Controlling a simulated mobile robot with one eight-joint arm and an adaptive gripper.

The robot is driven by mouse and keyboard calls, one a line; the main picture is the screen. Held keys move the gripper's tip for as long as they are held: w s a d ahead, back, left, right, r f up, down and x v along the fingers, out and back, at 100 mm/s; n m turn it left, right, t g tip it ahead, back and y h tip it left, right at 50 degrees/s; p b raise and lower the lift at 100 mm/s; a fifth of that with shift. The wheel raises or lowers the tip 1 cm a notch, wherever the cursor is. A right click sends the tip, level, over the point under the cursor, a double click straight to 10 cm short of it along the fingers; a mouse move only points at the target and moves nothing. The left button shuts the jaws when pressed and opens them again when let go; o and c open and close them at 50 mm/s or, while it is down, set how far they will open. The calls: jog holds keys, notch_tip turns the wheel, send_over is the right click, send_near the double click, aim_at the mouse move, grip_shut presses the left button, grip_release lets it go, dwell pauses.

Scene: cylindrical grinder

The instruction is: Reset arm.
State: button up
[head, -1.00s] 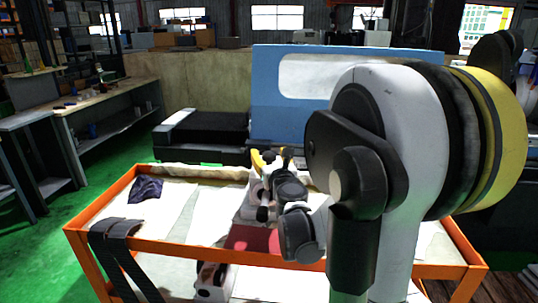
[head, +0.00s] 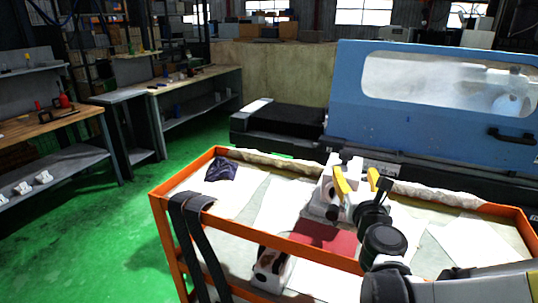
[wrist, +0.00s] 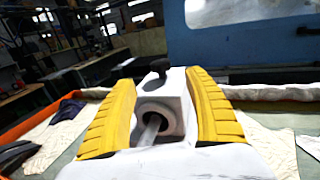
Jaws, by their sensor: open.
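My gripper (head: 357,182) has two yellow fingers, spread apart, over the orange cart (head: 160,205) in the head view. A white block-like fixture (head: 325,190) stands on the cart close beside the fingers. In the wrist view the open fingers of my gripper (wrist: 160,85) flank this white fixture (wrist: 172,85), which shows a round bore with a metal rod in it and a black knob on top. I cannot tell whether the fingers touch it. My gripper holds nothing that I can make out.
A red mat (head: 325,237) and a second white part (head: 272,266) are on the cart near its front rail. A dark cloth (head: 221,168) lies at its left. The blue grinder (head: 430,100) stands behind. Green floor (head: 120,220) is open at left.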

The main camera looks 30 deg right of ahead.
dwell(0.3)
jog(key=w+a+f+n+y, duration=0.15)
jog(key=a+n+y, duration=0.35)
jog(key=a+n, duration=0.6)
jog(key=w+a+f+n+y, duration=0.15)
jog(key=a+n+y, duration=0.35)
jog(key=a+n, duration=0.5)
jog(key=s+a+f+n+g+y, duration=0.1)
jog(key=s+a+f+n+g, duration=0.35)
jog(key=a+n, duration=0.55)
jog(key=s+d+f+n+g, duration=0.1)
jog(key=s+n+g, duration=0.1)
jog(key=s+n, duration=0.2)
jog(key=s+d+f+n+g+h, duration=0.1)
jog(key=s+f+n, duration=0.1)
jog(key=s+n, duration=0.2)
jog(key=n, duration=0.3)
jog(key=shift+s+d+g+h, duration=0.15)
jog(key=shift+d+g+h, duration=0.15)
jog(key=shift+d+g, duration=0.05)
